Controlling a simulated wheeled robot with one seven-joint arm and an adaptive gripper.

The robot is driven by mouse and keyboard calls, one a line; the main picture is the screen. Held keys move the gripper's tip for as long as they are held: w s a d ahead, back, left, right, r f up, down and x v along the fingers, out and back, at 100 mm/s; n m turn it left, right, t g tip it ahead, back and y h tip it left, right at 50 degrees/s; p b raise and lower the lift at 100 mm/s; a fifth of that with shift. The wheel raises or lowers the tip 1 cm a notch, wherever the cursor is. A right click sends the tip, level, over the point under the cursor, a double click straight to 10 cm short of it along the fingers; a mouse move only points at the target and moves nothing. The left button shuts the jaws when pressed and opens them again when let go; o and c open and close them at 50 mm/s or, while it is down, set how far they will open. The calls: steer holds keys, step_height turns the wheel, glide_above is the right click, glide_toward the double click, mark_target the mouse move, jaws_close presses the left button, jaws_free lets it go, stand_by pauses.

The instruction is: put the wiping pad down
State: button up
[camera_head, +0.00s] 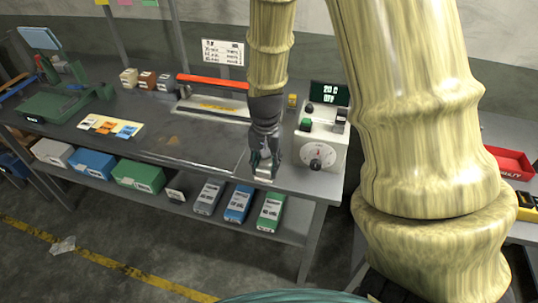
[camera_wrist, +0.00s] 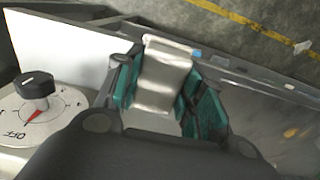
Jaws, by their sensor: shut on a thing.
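My gripper (camera_head: 264,168) is at the front edge of the dark workbench (camera_head: 150,150), left of the white control box. In the wrist view my gripper (camera_wrist: 165,90) has its green-lined fingers on both sides of a pale, silvery pad (camera_wrist: 165,78), which I take to be the wiping pad. It is shut on the pad. In the head view only a small pale bit of the pad (camera_head: 264,175) shows below the fingers. I cannot tell whether the pad touches the bench.
The control box (camera_head: 318,150) with a dial (camera_wrist: 32,102) stands close beside my gripper. A sealer with a red-orange bar (camera_head: 213,82) lies behind. Colored cards (camera_head: 110,127) and a green device (camera_head: 60,100) are farther left. Boxes (camera_head: 238,204) fill the lower shelf.

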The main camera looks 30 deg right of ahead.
steer(key=w+d, duration=0.1)
steer(key=w+d+p, duration=0.1)
steer(key=w+d, duration=0.2)
steer(key=shift+w+d+f+p, duration=0.2)
steer(key=shift+w+f+p, duration=0.15)
steer(key=shift+w, duration=0.05)
steer(key=shift+s+f, duration=0.15)
steer(key=shift+f, duration=0.15)
steer(key=shift+f+p, duration=0.75)
steer(key=shift+f, duration=0.65)
steer(key=shift+f, duration=0.1)
steer(key=o, duration=1)
steer(key=shift+o, duration=0.2)
step_height(320, 180, up, 12)
steer(key=b, duration=0.3)
